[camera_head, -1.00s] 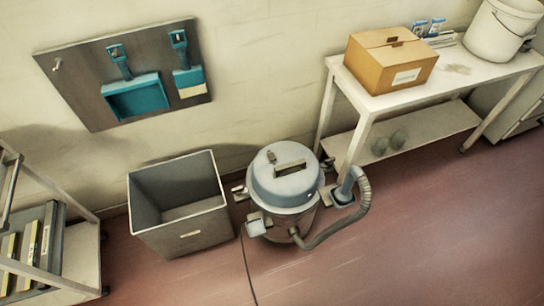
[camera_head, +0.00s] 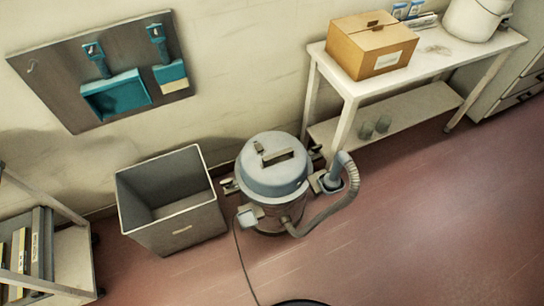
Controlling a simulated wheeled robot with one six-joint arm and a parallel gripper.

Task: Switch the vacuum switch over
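The vacuum (camera_head: 272,180) stands upright on the floor in the middle of the view, with a grey-blue lid and a darker drum. A bar handle (camera_head: 278,157) crosses the top of its lid. A small dark part (camera_head: 258,147), which looks like the vacuum switch, sits on the lid just behind and left of the handle. It is too small to tell which way it is set. A ribbed hose (camera_head: 345,195) loops out on the vacuum's right side. My gripper is not in view.
An open grey bin (camera_head: 181,229) stands close left of the vacuum. A white table (camera_head: 437,58) with a cardboard box (camera_head: 373,45) is at the back right. A shelf rack (camera_head: 65,258) is at the left. A cable (camera_head: 242,262) trails forward. The floor at right is clear.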

